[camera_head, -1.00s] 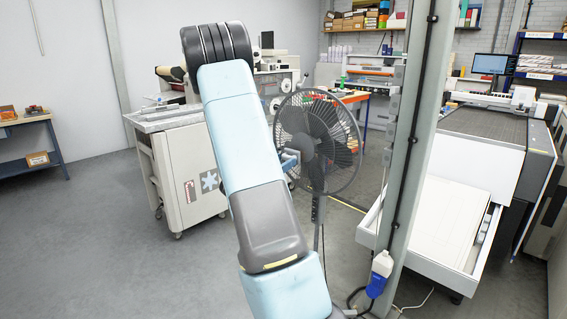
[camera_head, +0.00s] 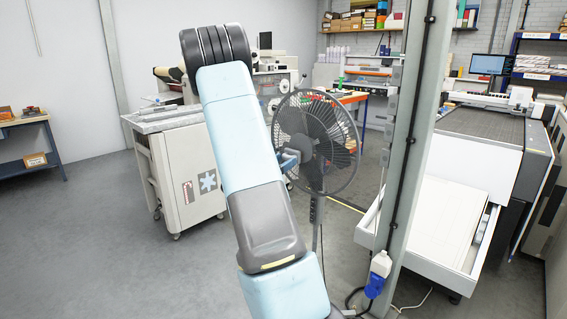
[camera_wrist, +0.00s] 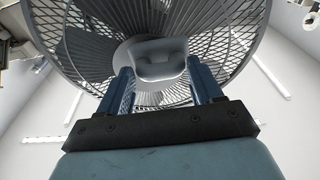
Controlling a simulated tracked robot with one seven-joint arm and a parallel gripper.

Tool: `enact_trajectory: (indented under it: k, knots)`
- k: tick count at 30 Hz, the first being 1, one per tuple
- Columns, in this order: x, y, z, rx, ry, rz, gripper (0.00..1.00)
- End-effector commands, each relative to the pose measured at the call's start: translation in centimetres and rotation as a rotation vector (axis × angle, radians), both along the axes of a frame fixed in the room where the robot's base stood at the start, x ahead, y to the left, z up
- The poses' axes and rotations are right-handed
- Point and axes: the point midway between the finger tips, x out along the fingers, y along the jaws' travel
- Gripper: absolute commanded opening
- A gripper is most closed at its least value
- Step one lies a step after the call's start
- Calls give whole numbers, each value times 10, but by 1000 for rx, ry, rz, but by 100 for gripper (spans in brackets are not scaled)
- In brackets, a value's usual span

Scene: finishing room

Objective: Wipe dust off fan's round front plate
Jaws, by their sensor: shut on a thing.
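The dark grey pedestal fan (camera_head: 338,178) stands upright beyond my arm, with its round wire guard facing my gripper (camera_head: 296,158). My gripper's blue fingers show at the left of the guard's middle. In the wrist view, my gripper (camera_wrist: 160,70) is shut on a light grey, soft-looking pad (camera_wrist: 158,68), held in front of the guard's centre. Part of the fan's round front plate (camera_wrist: 121,56) shows behind the pad; the pad hides much of it. I cannot tell whether the pad touches the plate, and dust cannot be made out.
A grey post (camera_head: 404,150) with a cable and a blue-and-white plug box (camera_head: 378,272) stands right of the fan. A white cart (camera_head: 185,175) is left behind my arm. A large machine with an open drawer (camera_head: 430,225) is at right. Floor at left is clear.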

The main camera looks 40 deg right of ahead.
Motion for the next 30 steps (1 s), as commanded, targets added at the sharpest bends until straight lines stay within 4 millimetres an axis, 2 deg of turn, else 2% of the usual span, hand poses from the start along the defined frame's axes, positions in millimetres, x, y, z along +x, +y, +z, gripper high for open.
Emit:
enact_trajectory:
  k: [20,30]
  knots:
    - [0,-9,0,-1,0,0,41]
    - [-19,-9,0,0,1,0,41]
